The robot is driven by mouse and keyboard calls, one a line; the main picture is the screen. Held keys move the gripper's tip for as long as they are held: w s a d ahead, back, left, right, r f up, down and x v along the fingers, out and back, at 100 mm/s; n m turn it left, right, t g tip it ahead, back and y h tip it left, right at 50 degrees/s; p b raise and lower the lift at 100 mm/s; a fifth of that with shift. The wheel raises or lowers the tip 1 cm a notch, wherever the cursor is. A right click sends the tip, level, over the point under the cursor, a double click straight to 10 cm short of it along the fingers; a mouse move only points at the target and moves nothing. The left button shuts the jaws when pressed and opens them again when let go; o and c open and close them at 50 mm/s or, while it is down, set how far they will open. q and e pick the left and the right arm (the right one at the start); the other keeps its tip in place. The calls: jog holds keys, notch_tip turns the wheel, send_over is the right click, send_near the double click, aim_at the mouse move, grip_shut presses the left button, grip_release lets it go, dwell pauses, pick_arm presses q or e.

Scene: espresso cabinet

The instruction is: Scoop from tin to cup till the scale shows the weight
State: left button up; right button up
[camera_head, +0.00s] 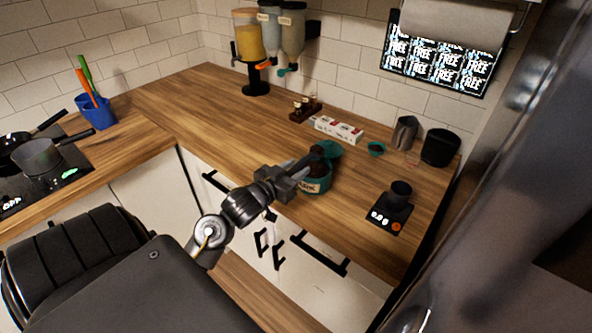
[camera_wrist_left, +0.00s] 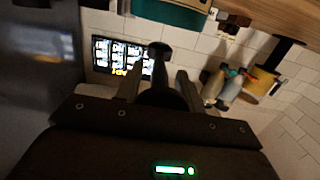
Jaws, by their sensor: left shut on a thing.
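The teal tin (camera_head: 316,185) stands on the wooden counter with its dark contents partly visible; part of it shows at the top of the left wrist view (camera_wrist_left: 170,14). My left gripper (camera_head: 308,163) is at the tin's rim and shut on a dark scoop (camera_wrist_left: 160,72), which shows between the fingers in the left wrist view. The scoop's bowl is hard to make out against the dark contents. My right gripper is not in view.
A white and red box (camera_head: 338,129), a small teal bowl (camera_head: 376,149), a metal pitcher (camera_head: 405,132) and a black container (camera_head: 440,148) stand behind. Dispensers (camera_head: 249,40) are at the back. The counter between tin and scale is clear.

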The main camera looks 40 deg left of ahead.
pick_arm(q)
jog(key=shift+r+p, duration=0.45)
jog(key=shift+r, duration=0.1)
jog(key=shift+d, duration=0.1)
jog(key=s+d+m+g+h+b, duration=0.1)
jog(key=s+d+m+h, duration=0.2)
jog(key=d, duration=0.5)
jog(key=s+d+m+g+h+b, duration=0.1)
jog(key=s+d+m+h, duration=0.2)
jog(key=d, duration=0.6)
jog(key=shift+d+h+b, duration=0.2)
jog(key=shift+h+b, duration=0.15)
jog(key=shift+h, duration=0.85)
